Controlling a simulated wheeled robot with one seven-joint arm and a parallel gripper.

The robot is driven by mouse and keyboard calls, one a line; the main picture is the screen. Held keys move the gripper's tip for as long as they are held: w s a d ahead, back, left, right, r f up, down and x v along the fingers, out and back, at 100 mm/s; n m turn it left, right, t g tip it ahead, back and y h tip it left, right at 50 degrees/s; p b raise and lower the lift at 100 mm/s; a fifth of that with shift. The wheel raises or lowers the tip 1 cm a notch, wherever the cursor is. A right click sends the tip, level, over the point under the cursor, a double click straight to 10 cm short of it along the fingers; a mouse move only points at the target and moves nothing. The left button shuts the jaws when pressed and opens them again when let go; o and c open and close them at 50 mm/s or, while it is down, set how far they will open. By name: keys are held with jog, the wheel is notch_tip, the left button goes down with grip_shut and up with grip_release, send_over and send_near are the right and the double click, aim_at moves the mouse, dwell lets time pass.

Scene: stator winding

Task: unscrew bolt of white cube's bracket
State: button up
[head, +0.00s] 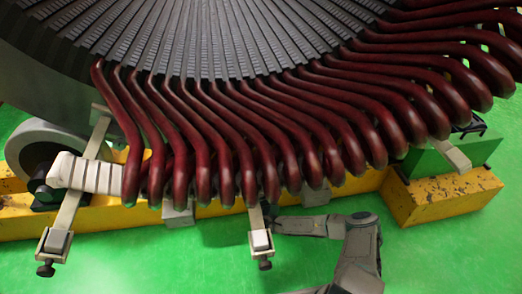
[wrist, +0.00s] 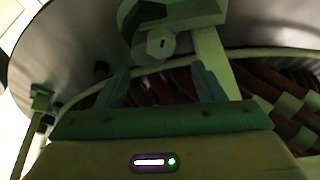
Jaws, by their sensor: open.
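The left bracket (head: 71,207) ends in a pale cube (head: 57,241) with a dark bolt (head: 45,269) below. The middle bracket (head: 255,220) ends in a whitish cube (head: 260,240) with a dark bolt (head: 265,265). My arm reaches in from the lower right beside the middle bracket; its gripper end is mostly hidden there. In the wrist view, my gripper (wrist: 160,74) is open and empty, fingers apart. A hexagonal bolt head (wrist: 155,45) shows just beyond the fingertips, roughly between them, on a dim bracket (wrist: 212,55).
The dark red windings (head: 225,125) of the big grey stator (head: 200,35) overhang the brackets. A yellow base beam (head: 440,197) runs beneath. Another bracket end (head: 453,155) shows at the right. The green floor (head: 170,270) in front is clear.

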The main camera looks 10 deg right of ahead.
jog(key=b+x, duration=0.2)
jog(key=x, duration=0.8)
jog(key=shift+w+r, duration=0.1)
jog(key=shift+w, duration=0.05)
jog(key=c, duration=1)
